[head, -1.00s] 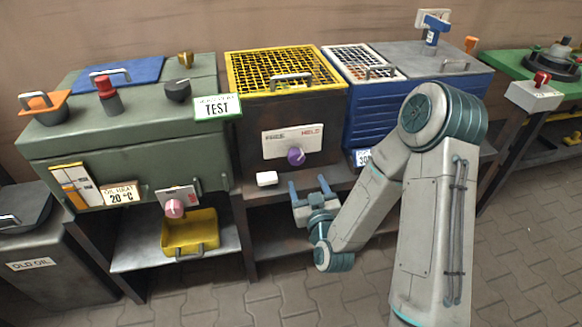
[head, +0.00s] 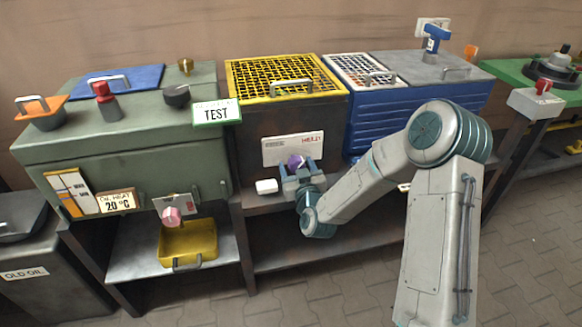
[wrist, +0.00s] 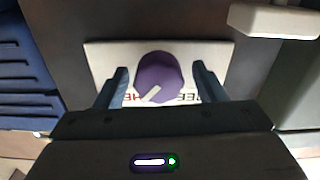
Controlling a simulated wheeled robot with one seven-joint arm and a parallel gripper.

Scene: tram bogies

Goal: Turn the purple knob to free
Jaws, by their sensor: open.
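The purple knob (head: 296,162) sits on a white plate (head: 279,148) on the front of the dark machine with the yellow grille. The plate has a grey word at left, FREE, and a red word at right, HELD. In the wrist view the knob (wrist: 158,78) shows a white pointer line towards the red lettering. My gripper (head: 300,168) is open, just in front of the knob. In the wrist view its two blue fingers stand on either side of the knob with gaps, apart from it. The plate's lettering is partly hidden by the knob and gripper.
A small white box (head: 266,186) sticks out just left of my gripper, below the plate; it also shows in the wrist view (wrist: 275,20). A green machine (head: 130,150) with a pink knob (head: 172,215) stands at left. A blue ribbed box (head: 395,115) stands at right.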

